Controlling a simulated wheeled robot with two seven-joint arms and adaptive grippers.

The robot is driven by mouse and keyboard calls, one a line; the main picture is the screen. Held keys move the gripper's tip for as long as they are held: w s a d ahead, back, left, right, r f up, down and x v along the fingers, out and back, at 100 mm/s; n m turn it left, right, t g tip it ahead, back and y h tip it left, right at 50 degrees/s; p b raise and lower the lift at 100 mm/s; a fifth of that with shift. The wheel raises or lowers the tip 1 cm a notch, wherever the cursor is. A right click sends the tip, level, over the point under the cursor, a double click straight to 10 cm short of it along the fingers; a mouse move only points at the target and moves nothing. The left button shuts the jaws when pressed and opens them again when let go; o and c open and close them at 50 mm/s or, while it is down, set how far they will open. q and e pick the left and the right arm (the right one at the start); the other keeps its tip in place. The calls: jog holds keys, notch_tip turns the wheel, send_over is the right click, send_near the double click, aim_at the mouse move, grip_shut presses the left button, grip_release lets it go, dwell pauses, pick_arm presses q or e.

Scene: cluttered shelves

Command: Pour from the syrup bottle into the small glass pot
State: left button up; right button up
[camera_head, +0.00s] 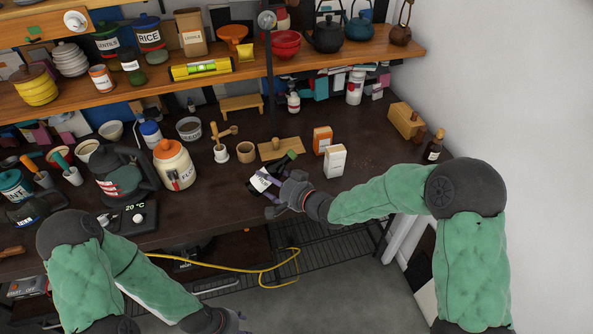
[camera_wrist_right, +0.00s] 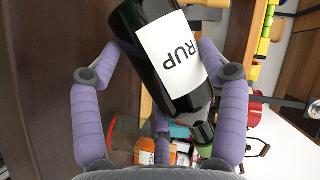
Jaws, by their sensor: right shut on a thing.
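The syrup bottle (camera_head: 261,183) is dark with a white label and a green top. My right gripper (camera_head: 277,196) is shut around its body near the table's front edge. In the head view the bottle leans, with its top toward the upper right. In the right wrist view the bottle (camera_wrist_right: 168,62) lies between the purple fingers of the gripper (camera_wrist_right: 163,78), and its label partly reads "RUP". A clear greenish shape (camera_wrist_right: 125,136) beside it may be the small glass pot; I cannot be sure. My left gripper (camera_head: 238,322) is barely visible at the bottom edge.
A wooden cup (camera_head: 246,152) and a large jar (camera_head: 173,164) are to the left. A shelf (camera_head: 340,59) runs above.

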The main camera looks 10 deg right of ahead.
jog(key=shift+a+r, duration=0.2)
jog(key=shift+r, duration=0.1)
dwell(0.9)
jog(key=shift+s+a+f+m+y, duration=0.1)
jog(key=shift+a+f+m+y, duration=0.15)
jog(key=shift+m, duration=0.2)
jog(key=shift+f+m+y, duration=0.15)
jog(key=shift+m+y, duration=0.2)
jog(key=shift+m, duration=0.1)
dwell(1.6)
jog(key=shift+a+f+m+t+y, duration=0.15)
jog(key=shift+m+t+y, duration=0.2)
jog(key=shift+m, duration=0.35)
dwell(1.8)
jog(key=shift+r+m+y+p, duration=0.25)
jog(key=shift+r+m+p, duration=0.05)
jog(key=shift+r+m, duration=0.25)
dwell(1.3)
